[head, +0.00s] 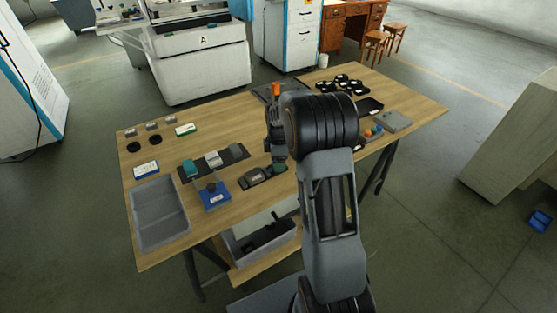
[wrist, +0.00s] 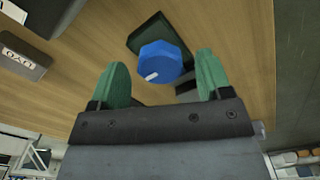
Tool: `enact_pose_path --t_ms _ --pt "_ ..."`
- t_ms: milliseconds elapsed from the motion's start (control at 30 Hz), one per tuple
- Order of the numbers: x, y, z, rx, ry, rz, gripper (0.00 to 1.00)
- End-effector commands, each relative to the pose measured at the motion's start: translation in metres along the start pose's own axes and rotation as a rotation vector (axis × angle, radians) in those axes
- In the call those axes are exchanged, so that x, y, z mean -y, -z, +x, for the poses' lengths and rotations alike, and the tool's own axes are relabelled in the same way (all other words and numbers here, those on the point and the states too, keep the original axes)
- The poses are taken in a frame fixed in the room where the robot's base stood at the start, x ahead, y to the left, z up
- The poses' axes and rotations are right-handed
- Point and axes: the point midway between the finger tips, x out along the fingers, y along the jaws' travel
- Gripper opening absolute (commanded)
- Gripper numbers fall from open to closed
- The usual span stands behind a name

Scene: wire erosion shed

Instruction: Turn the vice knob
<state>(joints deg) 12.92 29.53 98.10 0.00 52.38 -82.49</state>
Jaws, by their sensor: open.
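The blue faceted vice knob (wrist: 163,58) with a white pointer mark shows in the wrist view, in front of a dark green vice body (wrist: 150,32) on the wooden table. My gripper (wrist: 162,72) is open, with one green ribbed finger to each side of the knob. Gaps show on both sides, the right one narrower, and no contact shows. I cannot tell how deep the knob sits between the fingers. In the head view my gripper (head: 279,165) points down at the table, and I cannot make out the knob there.
A dark labelled box (head: 256,176) lies just left of my gripper on the table (head: 200,125). A grey box (head: 394,121) lies at the right.

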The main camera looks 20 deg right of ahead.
Motion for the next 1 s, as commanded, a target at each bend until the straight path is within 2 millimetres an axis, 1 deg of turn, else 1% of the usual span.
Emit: enact_pose_path --t_ms 100,367,867,900,1000 --pt "0.0001 0.0000 0.0036 0.000 0.000 0.000 0.72" --pt "0.0000 0.0001 0.0040 0.000 0.000 0.000 0.72" --pt "0.0000 0.0000 0.0037 0.000 0.000 0.000 0.25" --pt "0.0000 0.0000 0.0037 0.000 0.000 0.000 0.23" --pt "0.0000 0.0000 0.0036 0.000 0.000 0.004 0.23"
